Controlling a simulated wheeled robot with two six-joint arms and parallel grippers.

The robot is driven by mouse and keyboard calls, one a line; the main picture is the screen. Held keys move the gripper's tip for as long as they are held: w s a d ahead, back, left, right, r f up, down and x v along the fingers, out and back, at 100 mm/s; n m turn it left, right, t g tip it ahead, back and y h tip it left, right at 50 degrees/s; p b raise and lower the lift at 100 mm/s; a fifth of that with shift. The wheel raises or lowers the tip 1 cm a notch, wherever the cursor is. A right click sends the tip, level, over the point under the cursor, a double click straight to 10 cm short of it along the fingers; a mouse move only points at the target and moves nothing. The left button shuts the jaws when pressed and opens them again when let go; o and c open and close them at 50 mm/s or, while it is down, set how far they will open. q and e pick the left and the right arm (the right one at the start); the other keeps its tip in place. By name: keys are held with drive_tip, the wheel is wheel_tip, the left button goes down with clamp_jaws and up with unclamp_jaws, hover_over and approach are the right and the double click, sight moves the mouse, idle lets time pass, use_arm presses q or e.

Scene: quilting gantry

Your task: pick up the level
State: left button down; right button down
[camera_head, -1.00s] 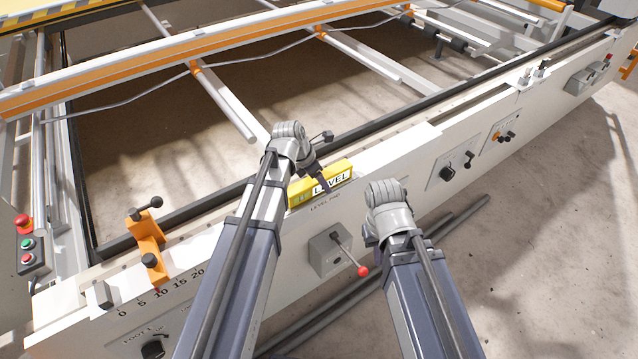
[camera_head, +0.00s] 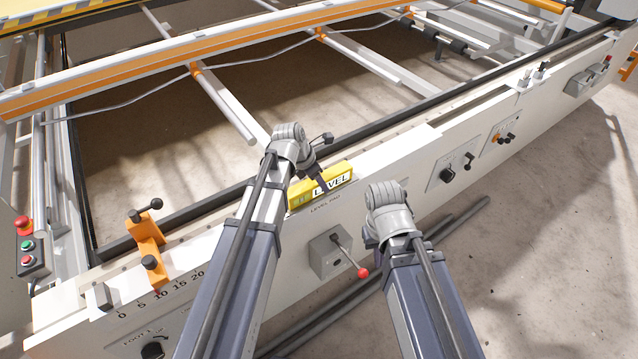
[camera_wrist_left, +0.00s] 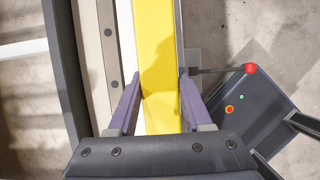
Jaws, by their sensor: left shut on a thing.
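The level (camera_head: 299,195) is a yellow block with a white label reading LEVEL. It is at the top front edge of the white gantry rail, above the words "LEVEL PAD". I cannot tell whether it touches the pad. My left gripper (camera_head: 322,182) is shut on it, with one dark finger in front of the label. In the left wrist view, the level (camera_wrist_left: 157,40) runs between the two purple fingers (camera_wrist_left: 160,85). My right arm's wrist is to the right of the level, and its fingers are hidden.
A grey box with a red-knobbed lever (camera_head: 362,272) is on the rail face just below the level. An orange clamp (camera_head: 148,238) stands on the rail to the left. Dark bars (camera_head: 455,225) lie on the floor in front. The gantry's inside is open.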

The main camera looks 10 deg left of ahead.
use_arm(q)
drive_tip(key=shift+r, duration=0.2)
wheel_tip(320, 180, up, 10)
drive_tip(key=p, duration=1)
drive_tip(key=shift+f, duration=0.1)
